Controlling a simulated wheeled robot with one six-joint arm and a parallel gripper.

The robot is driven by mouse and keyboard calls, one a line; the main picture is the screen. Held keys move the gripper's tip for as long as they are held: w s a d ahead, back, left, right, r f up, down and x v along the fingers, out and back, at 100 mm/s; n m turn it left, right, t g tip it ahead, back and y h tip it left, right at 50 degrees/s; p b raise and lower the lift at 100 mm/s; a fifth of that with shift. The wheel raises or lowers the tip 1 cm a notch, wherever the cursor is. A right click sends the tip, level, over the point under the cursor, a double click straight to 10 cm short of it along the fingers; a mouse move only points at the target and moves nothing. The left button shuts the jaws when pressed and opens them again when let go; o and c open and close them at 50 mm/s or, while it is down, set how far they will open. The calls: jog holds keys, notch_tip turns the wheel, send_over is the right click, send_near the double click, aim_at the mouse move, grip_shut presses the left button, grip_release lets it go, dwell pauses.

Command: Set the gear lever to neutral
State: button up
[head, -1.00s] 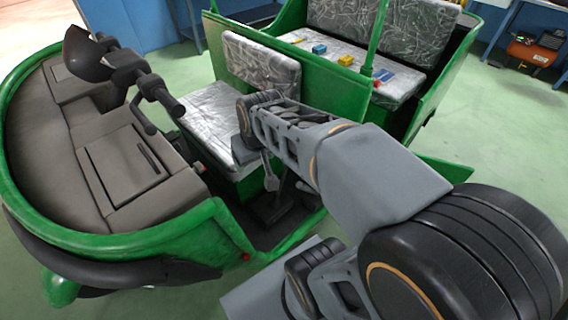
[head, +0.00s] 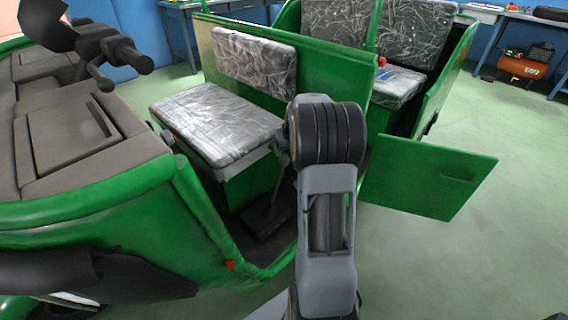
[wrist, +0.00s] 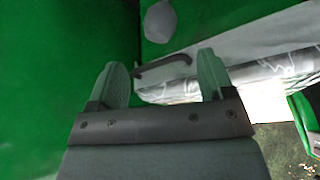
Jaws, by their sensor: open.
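A thin grey lever (head: 277,186) rises from a dark floor base (head: 264,218) in the footwell, in front of the silver seat, in the head view. It looks like the gear lever; its top is partly hidden by my arm, and its setting cannot be told. My gripper (wrist: 162,77) is open, with its two pale green fingers apart and nothing held between them. A dark curved bar (wrist: 164,64) shows beyond and between the fingertips; I cannot tell whether it is part of the lever. In the head view my arm hides the gripper.
The green rickshaw body surrounds the silver front seat (head: 215,120). The handlebar (head: 110,50) is at the upper left. A green door (head: 425,180) stands open to the right of my arm. Free green floor lies at right, with an orange compressor (head: 522,66) by the workbench.

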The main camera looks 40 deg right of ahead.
aim_at(285, 157)
jog(key=b+x, duration=0.2)
jog(key=x, duration=0.7)
jog(key=shift+w+f, duration=0.1)
jog(key=shift+f, duration=0.2)
